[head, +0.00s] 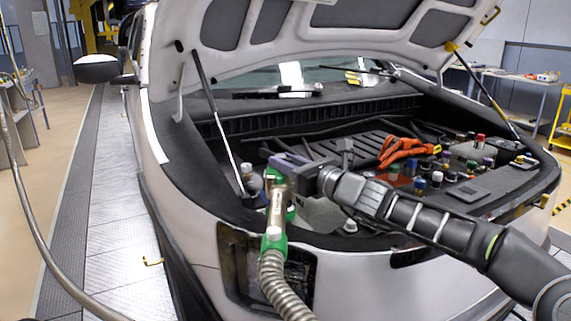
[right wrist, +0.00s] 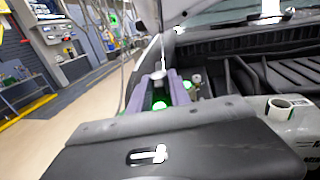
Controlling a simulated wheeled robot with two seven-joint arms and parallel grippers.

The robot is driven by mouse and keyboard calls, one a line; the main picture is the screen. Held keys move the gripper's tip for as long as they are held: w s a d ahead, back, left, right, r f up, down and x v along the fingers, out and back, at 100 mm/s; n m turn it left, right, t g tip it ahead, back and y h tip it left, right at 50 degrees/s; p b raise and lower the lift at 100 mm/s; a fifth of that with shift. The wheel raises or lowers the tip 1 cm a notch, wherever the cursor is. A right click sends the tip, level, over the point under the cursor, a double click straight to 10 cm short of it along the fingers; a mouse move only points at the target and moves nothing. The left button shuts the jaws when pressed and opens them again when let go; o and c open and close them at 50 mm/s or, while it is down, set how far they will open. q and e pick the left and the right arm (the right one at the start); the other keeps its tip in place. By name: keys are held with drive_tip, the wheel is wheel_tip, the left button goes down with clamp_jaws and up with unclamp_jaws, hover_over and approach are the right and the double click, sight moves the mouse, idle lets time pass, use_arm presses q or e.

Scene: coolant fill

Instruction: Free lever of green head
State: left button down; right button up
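The green head (head: 274,242) shows in the head view at the front edge of the open car bay. It has green parts, a metal middle and a ribbed grey hose below. My right gripper (head: 282,165), with purple fingers, is at the top of the head. In the right wrist view the fingers (right wrist: 163,92) stand apart, with a pale round part and green glowing parts between or just beyond them. I cannot make out the lever clearly, nor whether the fingers touch it. My left gripper is not in view.
The raised hood (head: 340,30) hangs above, held by a strut (head: 217,120) on the left. Orange cables (head: 402,150) and several coloured caps lie in the bay to the right. A loose hose (head: 35,215) curves down at far left.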

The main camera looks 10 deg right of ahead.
drive_tip(key=o, duration=0.4)
drive_tip(key=shift+a, duration=0.1)
idle(0.3)
